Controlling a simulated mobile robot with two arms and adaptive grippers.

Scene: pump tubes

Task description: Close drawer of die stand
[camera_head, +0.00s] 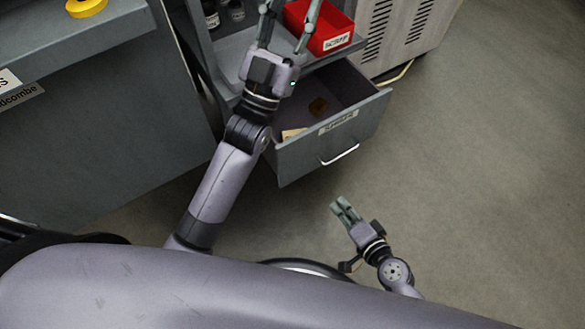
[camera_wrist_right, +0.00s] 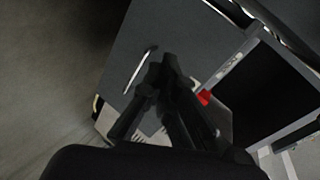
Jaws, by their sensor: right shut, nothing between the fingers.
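The grey die stand drawer (camera_head: 365,127) is pulled well out in the head view. Its front has a white label and a silver handle (camera_head: 340,155). Inside lie a small brown piece (camera_head: 318,106) and a tan piece (camera_head: 294,133). My right gripper (camera_head: 338,205) is shut and empty, below the drawer front and apart from it in the head view. In the right wrist view, its dark fingers point toward the drawer front (camera_wrist_right: 165,35), with the handle (camera_wrist_right: 140,68) near the fingertips. My left gripper (camera_head: 290,14) is open over the stand's shelf; its arm crosses the drawer's left side.
A red bin (camera_head: 320,27) and dark jars (camera_head: 211,14) stand on the shelf above. A grey workbench (camera_head: 90,120) with a yellow ring (camera_head: 86,7) is at the left. A vented beige cabinet (camera_head: 405,35) is behind. The floor (camera_head: 480,180) at right is clear.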

